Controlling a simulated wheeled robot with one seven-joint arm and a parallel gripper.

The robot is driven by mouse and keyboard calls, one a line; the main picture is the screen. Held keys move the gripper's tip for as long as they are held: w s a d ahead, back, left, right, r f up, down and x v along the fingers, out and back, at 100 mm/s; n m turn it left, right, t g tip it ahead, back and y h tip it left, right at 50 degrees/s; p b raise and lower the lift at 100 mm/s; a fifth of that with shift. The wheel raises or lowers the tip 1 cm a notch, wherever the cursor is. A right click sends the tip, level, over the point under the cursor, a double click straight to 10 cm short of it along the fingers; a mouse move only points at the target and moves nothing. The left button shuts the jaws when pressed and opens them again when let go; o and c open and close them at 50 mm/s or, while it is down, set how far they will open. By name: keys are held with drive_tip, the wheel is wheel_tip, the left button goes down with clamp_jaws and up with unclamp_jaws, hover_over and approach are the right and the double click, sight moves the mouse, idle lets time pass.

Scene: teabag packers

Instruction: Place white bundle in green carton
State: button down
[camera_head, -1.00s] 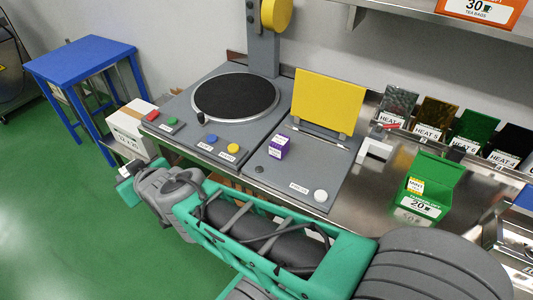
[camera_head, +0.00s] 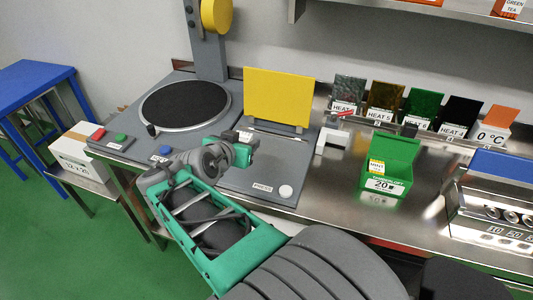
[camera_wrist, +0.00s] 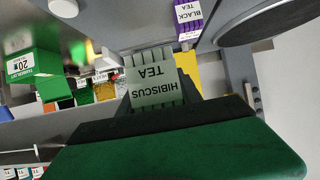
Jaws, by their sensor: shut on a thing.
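The white bundle (camera_wrist: 152,92), labelled HIBISCUS TEA, is held in my gripper in the wrist view. In the head view my gripper (camera_head: 243,148) is above the grey press panel, in front of the yellow plate, with only a small part of the bundle showing. The green carton (camera_head: 388,170) stands on the steel counter to the right of my gripper, with its lid raised and a "20" label on its front. It also shows at the left of the wrist view (camera_wrist: 36,66).
A purple BLACK TEA box (camera_wrist: 188,20) shows in the wrist view. A yellow plate (camera_head: 278,96) stands upright behind my gripper. A small white block (camera_head: 332,141) lies between panel and carton. Heat sample plates (camera_head: 385,98) line the back; a steel unit (camera_head: 495,212) stands right.

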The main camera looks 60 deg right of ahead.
drive_tip(key=s+d+f+p, duration=0.2)
drive_tip(key=d+f, duration=0.3)
drive_tip(key=d, duration=0.4)
hover_over(271, 157)
drive_tip(key=f, duration=0.4)
drive_tip(key=shift+s+f, duration=0.2)
drive_tip(key=shift+f, duration=0.15)
wheel_tip(271, 157, down, 3)
drive_tip(key=shift+w+r+p, duration=0.1)
drive_tip(key=shift+r+p, duration=0.1)
drive_tip(key=shift+p, duration=0.15)
drive_tip(key=shift+f, duration=0.25)
drive_tip(key=c, duration=0.8)
unclamp_jaws()
